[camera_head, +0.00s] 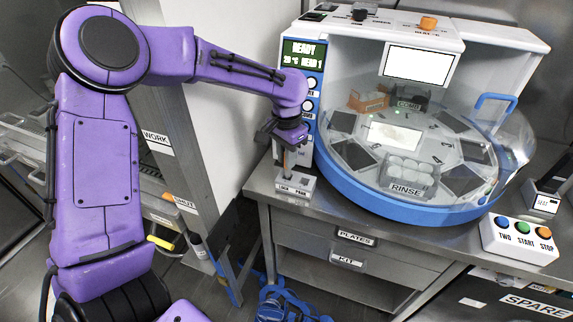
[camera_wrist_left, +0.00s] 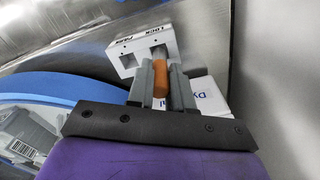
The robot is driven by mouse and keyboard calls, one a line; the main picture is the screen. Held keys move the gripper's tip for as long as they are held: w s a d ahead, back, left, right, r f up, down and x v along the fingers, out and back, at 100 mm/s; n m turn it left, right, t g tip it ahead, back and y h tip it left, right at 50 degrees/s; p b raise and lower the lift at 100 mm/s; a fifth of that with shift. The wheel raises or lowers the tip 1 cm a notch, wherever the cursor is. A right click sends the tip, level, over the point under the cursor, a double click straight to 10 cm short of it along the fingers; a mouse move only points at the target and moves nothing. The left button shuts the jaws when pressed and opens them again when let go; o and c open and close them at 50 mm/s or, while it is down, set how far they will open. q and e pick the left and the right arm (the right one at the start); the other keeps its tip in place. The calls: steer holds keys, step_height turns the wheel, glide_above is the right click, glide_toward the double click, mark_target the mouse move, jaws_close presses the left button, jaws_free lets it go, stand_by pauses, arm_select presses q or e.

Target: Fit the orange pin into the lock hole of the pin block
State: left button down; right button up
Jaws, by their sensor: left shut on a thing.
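The white pin block (camera_head: 295,186) stands on the steel bench near its front left corner, its labels LOCK and PARK facing out. It also shows in the left wrist view (camera_wrist_left: 128,50). My left gripper (camera_head: 286,150) points down just above the block, over its LOCK side in the head view. In the left wrist view my left gripper (camera_wrist_left: 160,84) is shut on the orange pin (camera_wrist_left: 160,78), with a finger on each side. The pin's grey shaft reaches to the block; I cannot tell whether its tip is inside a hole. My right gripper is not in view.
The round machine with a blue rim (camera_head: 390,207) and clear cover stands right of the block. A button box (camera_head: 518,240) is at the bench's right. A white box (camera_wrist_left: 208,94) shows behind the fingers.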

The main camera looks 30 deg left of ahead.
arm_select(q)
steer(key=f, duration=0.3)
steer(key=shift+w+f, duration=0.15)
steer(key=shift+w, duration=0.1)
steer(key=shift+s, duration=0.15)
steer(key=shift+f, duration=0.1)
steer(key=c, duration=1)
jaws_free()
step_height(320, 180, up, 12)
steer(key=shift+r+p, duration=0.2)
steer(key=shift+p, duration=0.2)
steer(key=shift+f, duration=0.1)
